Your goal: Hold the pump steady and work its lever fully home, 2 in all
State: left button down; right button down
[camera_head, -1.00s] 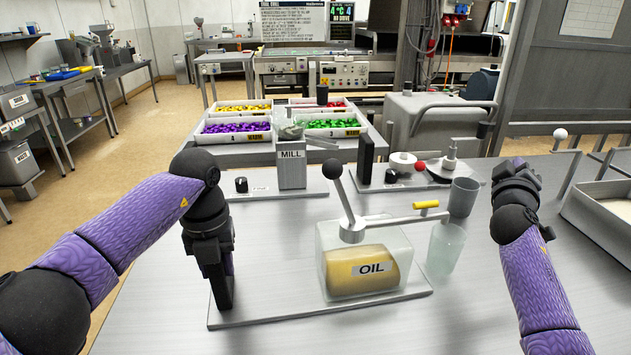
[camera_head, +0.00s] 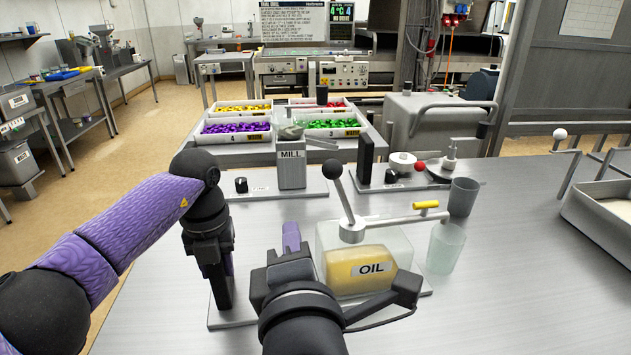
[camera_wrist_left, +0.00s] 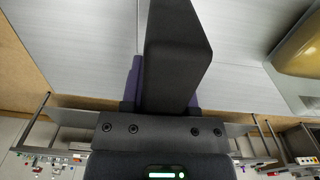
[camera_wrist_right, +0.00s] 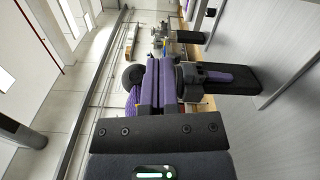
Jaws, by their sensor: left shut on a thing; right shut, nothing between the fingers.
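The oil pump (camera_head: 345,240) is a clear box with a yellow "OIL" tank on a grey base plate (camera_head: 245,318). Its lever (camera_head: 341,195) stands up from the top, tilted left, with a black ball knob; nothing touches it. My left gripper (camera_head: 218,270) is shut on the black upright post at the plate's left end; the post (camera_wrist_left: 177,55) fills the left wrist view. My right gripper (camera_head: 291,238) is shut and empty, left of the tank; its purple fingers show together in the right wrist view (camera_wrist_right: 150,85).
A frosted cup (camera_head: 445,250) stands under the spout, with a grey cup (camera_head: 463,197) behind it. The mill (camera_head: 291,168) and a plate with a red knob (camera_head: 420,166) stand behind the pump. The table at right is clear up to a tray (camera_head: 610,215).

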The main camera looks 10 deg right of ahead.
aim_at(340, 194)
jog(key=w+d, duration=0.3)
jog(key=w, duration=0.7)
jog(key=shift+w+d+r, duration=0.35)
jog(key=shift+r, duration=0.05)
jog(key=shift+d, duration=0.1)
